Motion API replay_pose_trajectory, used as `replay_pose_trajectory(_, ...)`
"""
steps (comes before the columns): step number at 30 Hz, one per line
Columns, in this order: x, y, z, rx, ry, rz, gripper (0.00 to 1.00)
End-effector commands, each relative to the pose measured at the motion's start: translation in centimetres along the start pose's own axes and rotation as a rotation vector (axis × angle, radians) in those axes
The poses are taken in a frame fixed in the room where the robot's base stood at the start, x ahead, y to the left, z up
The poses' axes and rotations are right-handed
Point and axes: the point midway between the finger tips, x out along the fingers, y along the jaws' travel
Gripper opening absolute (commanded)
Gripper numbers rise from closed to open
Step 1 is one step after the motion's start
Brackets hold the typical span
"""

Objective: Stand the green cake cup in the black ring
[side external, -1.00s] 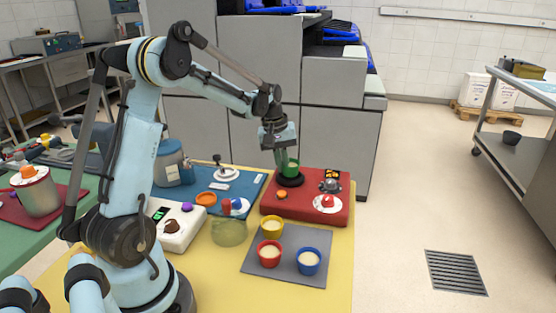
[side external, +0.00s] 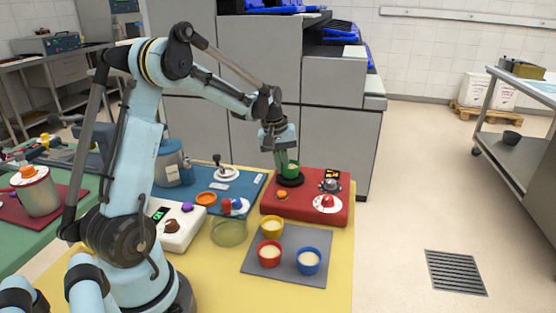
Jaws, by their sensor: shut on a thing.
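The green cake cup (side external: 292,168) is at the black ring (side external: 290,182) on the red block at the back right of the yellow table. My gripper (side external: 282,160) points down and is shut on the cup's left side. The cup looks upright, with its bottom at the ring. The lower part of the cup is hard to make out, so I cannot tell how fully it sits inside the ring.
The red block (side external: 320,208) also holds an orange piece, a red-knobbed white disc and a metal-coloured part.

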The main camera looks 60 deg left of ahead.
Motion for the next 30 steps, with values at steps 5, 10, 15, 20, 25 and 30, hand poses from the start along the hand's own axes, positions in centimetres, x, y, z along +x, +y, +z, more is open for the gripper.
replay_pose_trajectory(5, 0.0, 0.0, 0.0, 0.000, 0.000, 0.000, 0.00)
replay_pose_trajectory(10, 0.0, 0.0, 0.0, 0.000, 0.000, 0.000, 0.00)
replay_pose_trajectory(15, 0.3, 0.0, 0.0, 0.000, 0.000, 0.000, 0.00)
replay_pose_trajectory(20, 0.6, -0.1, 0.0, 0.000, 0.000, 0.000, 0.00)
replay_pose_trajectory(25, 0.8, -0.1, 0.0, 0.000, 0.000, 0.000, 0.00)
replay_pose_trajectory(30, 1.1, -0.2, 0.0, 0.000, 0.000, 0.000, 0.13)
